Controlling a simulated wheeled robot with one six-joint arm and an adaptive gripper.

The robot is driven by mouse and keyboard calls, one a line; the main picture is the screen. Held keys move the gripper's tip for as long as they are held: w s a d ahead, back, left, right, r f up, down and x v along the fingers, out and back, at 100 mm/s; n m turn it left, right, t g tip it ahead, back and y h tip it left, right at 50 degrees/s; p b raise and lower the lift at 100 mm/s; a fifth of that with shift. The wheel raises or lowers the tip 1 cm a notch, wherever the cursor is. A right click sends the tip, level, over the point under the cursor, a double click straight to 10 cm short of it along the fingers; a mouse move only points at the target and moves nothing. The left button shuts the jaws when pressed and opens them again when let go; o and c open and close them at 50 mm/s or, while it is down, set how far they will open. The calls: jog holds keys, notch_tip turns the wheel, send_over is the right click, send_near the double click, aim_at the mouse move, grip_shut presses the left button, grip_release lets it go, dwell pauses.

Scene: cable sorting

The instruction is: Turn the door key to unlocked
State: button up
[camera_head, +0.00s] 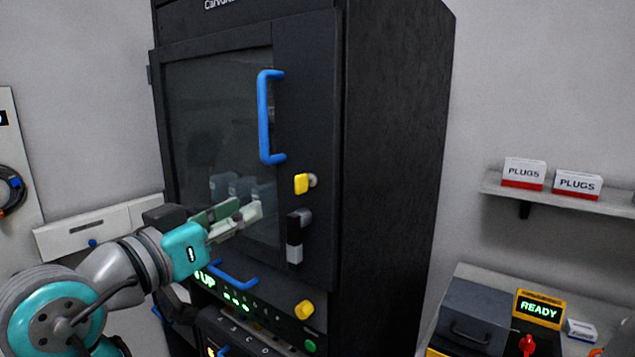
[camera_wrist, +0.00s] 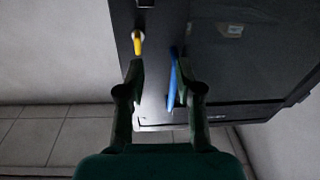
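The yellow door key (camera_head: 301,183) sits at a round silver lock (camera_head: 313,181) on the dark cabinet door's right frame, below the blue vertical handle (camera_head: 264,118). The key also shows in the wrist view (camera_wrist: 138,44), upper left, beyond the left fingertip. My gripper (camera_head: 238,217) is in front of the door glass, left of and below the key, apart from it. In the wrist view the two fingers (camera_wrist: 160,68) are spread with nothing held between them. The blue handle (camera_wrist: 173,82) shows behind the gap, near the right finger.
A second blue handle (camera_head: 233,274), green-lit panel (camera_head: 222,288) and yellow knob (camera_head: 303,309) are lower.

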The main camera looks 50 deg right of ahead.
aim_at(296, 184)
jog(key=shift+m+g+y, duration=0.3)
jog(key=shift+m+g, duration=0.4)
jog(key=shift+m, duration=0.2)
jog(key=d, duration=0.3)
jog(key=s+d+r, duration=0.1)
jog(key=d, duration=0.3)
jog(key=s+d+r, duration=0.1)
jog(key=d, duration=0.3)
jog(key=shift+s+d+r, duration=0.15)
grip_shut()
